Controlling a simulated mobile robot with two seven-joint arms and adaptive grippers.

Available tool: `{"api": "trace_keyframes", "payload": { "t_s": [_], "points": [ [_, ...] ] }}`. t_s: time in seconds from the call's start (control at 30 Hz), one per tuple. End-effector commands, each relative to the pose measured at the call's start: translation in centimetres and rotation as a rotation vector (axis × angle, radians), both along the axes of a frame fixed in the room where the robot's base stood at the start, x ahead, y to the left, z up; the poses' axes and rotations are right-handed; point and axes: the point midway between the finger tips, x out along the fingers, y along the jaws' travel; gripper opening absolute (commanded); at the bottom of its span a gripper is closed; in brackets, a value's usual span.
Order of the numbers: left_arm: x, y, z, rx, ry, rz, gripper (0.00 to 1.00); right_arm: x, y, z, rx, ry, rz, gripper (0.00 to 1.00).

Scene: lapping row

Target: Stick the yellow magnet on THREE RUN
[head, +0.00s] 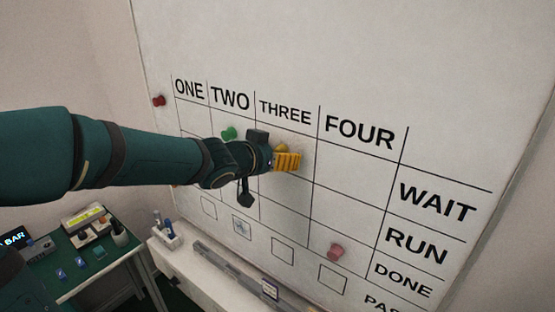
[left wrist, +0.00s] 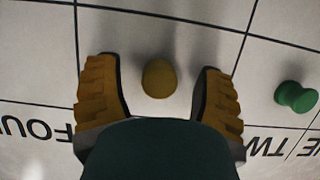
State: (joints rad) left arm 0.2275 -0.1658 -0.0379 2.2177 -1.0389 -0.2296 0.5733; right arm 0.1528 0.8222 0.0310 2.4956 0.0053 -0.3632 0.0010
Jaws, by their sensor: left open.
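The yellow magnet (left wrist: 159,78) sits on the whiteboard (head: 455,95), in the THREE column of the WAIT row, just below the heading. My left gripper (head: 287,160) is at the board there, its yellow fingers open. In the left wrist view the gripper's fingers (left wrist: 160,92) stand on either side of the magnet, with a gap on both sides. In the head view the gripper mostly hides the magnet. The THREE RUN cell (head: 290,196) is just below the gripper and its visible part is bare. My right gripper is not in view.
A green magnet (head: 229,133) is in TWO, WAIT row, close to the gripper's left. A red magnet (head: 159,100) is left of ONE. A pinkish-red magnet (head: 335,251) is low in FOUR. A ledge (head: 185,262) with markers runs below; a green-topped table (head: 90,262) stands lower left.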

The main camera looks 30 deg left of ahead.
Motion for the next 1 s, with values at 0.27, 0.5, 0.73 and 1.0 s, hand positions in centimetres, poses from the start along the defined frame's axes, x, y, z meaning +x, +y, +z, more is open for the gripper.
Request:
{"api": "trace_keyframes", "payload": {
  "t_s": [0.27,0.5,0.73,1.0],
  "points": [
    [0.15,-0.01,0.01,0.0,0.0,0.0,0.69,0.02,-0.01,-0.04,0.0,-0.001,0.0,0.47],
    [0.13,-0.02,-0.01,0.0,0.0,0.0,0.0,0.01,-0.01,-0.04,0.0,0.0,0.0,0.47],
    [0.13,-0.03,-0.03,0.0,0.0,0.0,0.0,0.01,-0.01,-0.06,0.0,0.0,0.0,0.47],
    [-0.19,0.01,-0.04,0.0,0.002,0.0,0.0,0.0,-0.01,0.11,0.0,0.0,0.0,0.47]
  ]
}}
